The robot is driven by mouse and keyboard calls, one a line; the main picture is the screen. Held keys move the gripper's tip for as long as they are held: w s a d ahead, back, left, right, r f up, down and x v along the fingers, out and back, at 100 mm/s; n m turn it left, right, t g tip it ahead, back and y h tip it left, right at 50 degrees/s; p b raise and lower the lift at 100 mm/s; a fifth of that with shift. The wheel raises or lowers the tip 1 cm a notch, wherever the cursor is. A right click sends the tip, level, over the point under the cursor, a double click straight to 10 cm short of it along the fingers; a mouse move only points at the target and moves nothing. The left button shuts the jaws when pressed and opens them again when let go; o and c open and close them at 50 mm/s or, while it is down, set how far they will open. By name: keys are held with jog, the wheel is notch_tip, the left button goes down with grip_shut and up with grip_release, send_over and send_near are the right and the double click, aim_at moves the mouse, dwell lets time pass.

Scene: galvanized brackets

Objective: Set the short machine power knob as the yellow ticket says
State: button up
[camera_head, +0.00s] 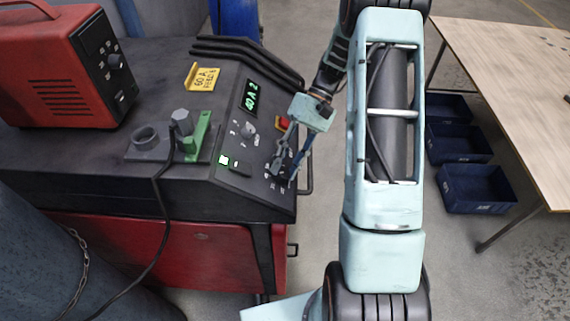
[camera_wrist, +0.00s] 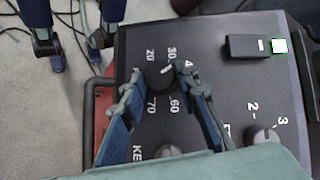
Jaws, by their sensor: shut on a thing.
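The yellow ticket (camera_head: 202,77) lies on the dark machine top and reads "60 A"; its smaller line is unclear. The machine's green display (camera_head: 250,97) seems to read "40 A 2". The black power knob (camera_wrist: 158,75) shows in the wrist view amid printed numbers including 20, 30, 60 and 70. Its white mark points toward the partly hidden number starting with 4. My gripper (camera_wrist: 159,77) is shut on this knob, one finger on each side. In the head view, my gripper (camera_head: 283,160) is at the lower right of the sloped panel and hides the knob.
Another knob (camera_wrist: 262,138) with 2 and 3 and a black switch (camera_wrist: 247,46) beside a green light (camera_wrist: 280,46) are nearby. A red unit (camera_head: 60,68) sits on the left. A green clamp (camera_head: 201,137) stands left of the panel. A wooden table (camera_head: 515,80) is at right.

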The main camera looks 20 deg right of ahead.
jog(key=m+y, duration=0.1)
jog(key=m, duration=0.1)
jog(key=m+y, duration=0.1)
jog(key=m+t+y+b, duration=0.1)
jog(key=m, duration=0.1)
jog(key=shift+d+f+m+y, duration=0.25)
jog(key=shift+d+m+y, duration=0.05)
jog(key=shift+d, duration=0.05)
jog(key=m, duration=0.1)
jog(key=m+t+y, duration=0.1)
jog(key=m, duration=0.1)
jog(key=m+t+y, duration=0.1)
jog(key=shift+s+d+f+m, duration=0.1)
jog(key=shift+s+m, duration=0.2)
jog(key=shift+m, duration=0.1)
jog(key=m+t, duration=0.1)
jog(key=m, duration=0.1)
jog(key=m+t+y, duration=0.1)
jog(key=m+t, duration=0.1)
jog(key=m, duration=0.1)
jog(key=shift+s+m+y, duration=0.25)
jog(key=shift+m+y, duration=0.05)
jog(key=shift+y, duration=0.1)
jog(key=m+t, duration=0.1)
jog(key=m, duration=0.1)
jog(key=m+t, duration=0.3)
jog(key=m, duration=0.1)
jog(key=shift+s+f+t, duration=0.1)
jog(key=shift+s+t, duration=0.2)
jog(key=shift+m, duration=0.3)
